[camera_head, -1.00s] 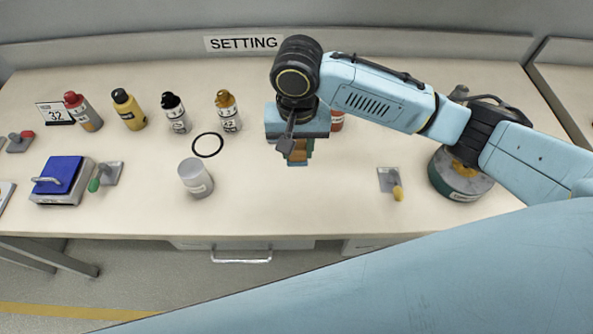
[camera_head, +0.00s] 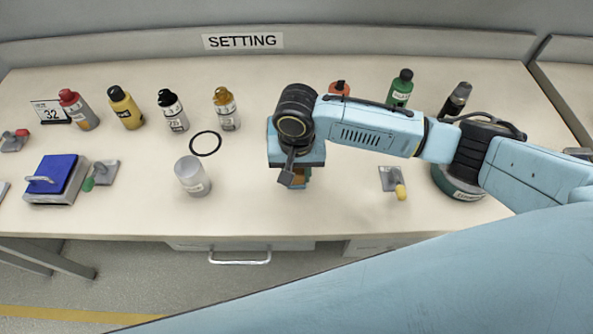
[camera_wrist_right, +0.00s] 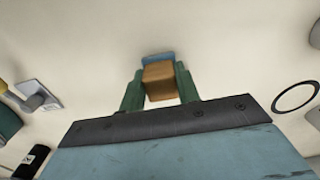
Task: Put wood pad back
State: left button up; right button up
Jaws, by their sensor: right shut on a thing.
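The wood pad is a small brown block (camera_wrist_right: 159,82) with a blue part at its far end. In the right wrist view it sits between the two green fingers of my right gripper (camera_wrist_right: 159,92), which is shut on it. In the head view my right gripper (camera_head: 294,176) points down over the middle of the table, and only a little of the wood pad (camera_head: 298,176) shows beneath it. I cannot tell whether the pad touches the table. My left gripper is not in view.
Left of the gripper are a grey cylinder (camera_head: 192,177), a black ring (camera_head: 206,143) and several bottles, including a yellow one (camera_head: 126,108). A blue-topped box (camera_head: 56,178) stands far left. A yellow-tipped switch (camera_head: 393,182) and a round canister (camera_head: 455,183) are right. Table near the gripper is clear.

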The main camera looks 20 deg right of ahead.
aim_at(296, 171)
jog(key=o, duration=0.9)
jog(key=shift+f, duration=0.15)
jog(key=shift+o, duration=0.2)
jog(key=shift+r, duration=0.2)
notch_tip(296, 171, up, 12)
jog(key=p, duration=0.2)
jog(key=shift+p, duration=0.3)
